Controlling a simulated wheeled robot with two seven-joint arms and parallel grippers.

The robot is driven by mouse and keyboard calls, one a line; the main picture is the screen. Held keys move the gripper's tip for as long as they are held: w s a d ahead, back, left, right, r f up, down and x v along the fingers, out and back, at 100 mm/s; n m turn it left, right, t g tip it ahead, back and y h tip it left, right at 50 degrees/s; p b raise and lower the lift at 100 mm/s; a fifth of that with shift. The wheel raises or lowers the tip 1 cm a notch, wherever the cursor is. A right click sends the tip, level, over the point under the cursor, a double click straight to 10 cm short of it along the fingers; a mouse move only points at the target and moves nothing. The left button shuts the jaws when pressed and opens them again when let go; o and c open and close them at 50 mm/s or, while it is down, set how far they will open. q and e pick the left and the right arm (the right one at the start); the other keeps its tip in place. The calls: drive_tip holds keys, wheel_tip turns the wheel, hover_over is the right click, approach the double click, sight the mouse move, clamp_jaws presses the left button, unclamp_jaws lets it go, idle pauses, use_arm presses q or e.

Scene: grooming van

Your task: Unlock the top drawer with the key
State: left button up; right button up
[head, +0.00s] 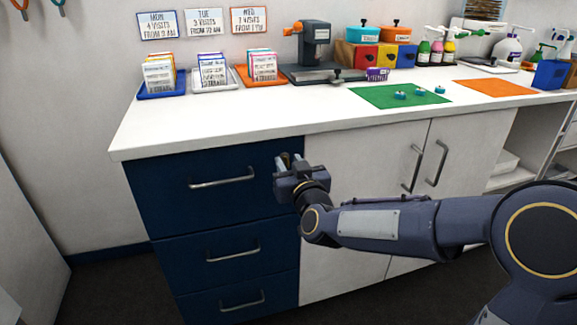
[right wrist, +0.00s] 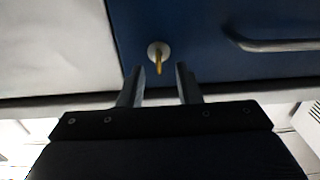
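The top drawer (head: 210,190) is the uppermost of the dark blue drawers and looks shut. In the right wrist view its blue front (right wrist: 205,45) carries a round silver lock (right wrist: 151,49). A thin brass key (right wrist: 158,63) sticks out of the lock. My right gripper (head: 290,160) is at the upper right corner of this drawer and hides the lock in the head view. In the right wrist view its two fingers (right wrist: 160,72) are apart, one on each side of the key's outer end, with gaps between. My left gripper is not in view.
The drawer handle (head: 222,179) lies left of my right gripper. A white cabinet door (head: 350,180) adjoins on the right. The white countertop (head: 240,120) overhangs above and holds trays of cards, a grey device and a green mat (head: 375,97).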

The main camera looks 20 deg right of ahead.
drive_tip(key=shift+w, duration=0.4)
clamp_jaws()
